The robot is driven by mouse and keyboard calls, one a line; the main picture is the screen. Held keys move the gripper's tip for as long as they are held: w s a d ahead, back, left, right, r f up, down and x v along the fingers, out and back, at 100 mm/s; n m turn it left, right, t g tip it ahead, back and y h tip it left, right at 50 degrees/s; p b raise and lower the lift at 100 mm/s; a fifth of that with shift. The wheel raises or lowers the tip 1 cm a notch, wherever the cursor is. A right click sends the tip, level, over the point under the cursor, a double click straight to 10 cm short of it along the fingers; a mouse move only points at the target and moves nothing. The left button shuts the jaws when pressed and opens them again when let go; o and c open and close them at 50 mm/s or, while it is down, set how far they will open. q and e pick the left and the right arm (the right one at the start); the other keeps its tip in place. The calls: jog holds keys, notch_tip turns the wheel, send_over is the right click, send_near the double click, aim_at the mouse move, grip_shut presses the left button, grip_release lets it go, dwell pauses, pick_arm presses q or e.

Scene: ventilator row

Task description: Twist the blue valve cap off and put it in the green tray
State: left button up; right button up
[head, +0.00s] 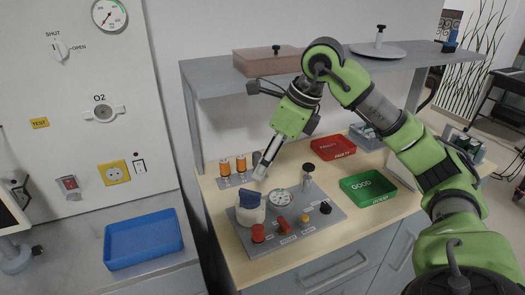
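The blue valve cap (249,200) sits on top of a white round valve body (251,216) at the left end of a grey panel on the wooden counter. The green tray (368,187), marked GOOD, lies to the right of the panel and looks empty. My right gripper (260,173) reaches down from above, with its fingertips just above and slightly right of the cap, seemingly apart from it. Its fingers are seen nearly edge-on, so their opening is not clear. My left gripper is not in view.
A dial gauge (281,197), a red lever (283,224) and knobs stand on the panel beside the cap. Orange-topped cylinders (241,164) stand behind. A red tray (333,147) lies behind the green one. A shelf (330,72) overhangs the counter. A blue tray (143,240) is at left.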

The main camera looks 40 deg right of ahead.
send_over(250, 192)
jog(key=s+d, duration=0.2)
jog(key=s, duration=0.1)
jog(key=f, duration=0.4)
jog(key=shift+w+a+f, duration=0.25)
jog(key=shift+f, duration=0.15)
jog(key=p+x, duration=0.1)
jog(key=x, duration=0.5)
jog(key=shift+w+f, duration=0.2)
jog(key=shift+w+a+f, duration=0.15)
jog(key=shift+w+f, duration=0.05)
jog(key=shift+f, duration=0.2)
jog(key=c, duration=1.1)
jog(key=shift+o, duration=1.2)
jog(key=shift+n, duration=0.3)
jog(key=shift+c, duration=0.8)
jog(key=n+g+y, duration=0.1)
jog(key=n, duration=0.2)
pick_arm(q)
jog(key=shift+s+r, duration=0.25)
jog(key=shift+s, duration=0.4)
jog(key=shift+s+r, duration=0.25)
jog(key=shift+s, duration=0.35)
pick_arm(e)
jog(key=shift+n, duration=0.6)
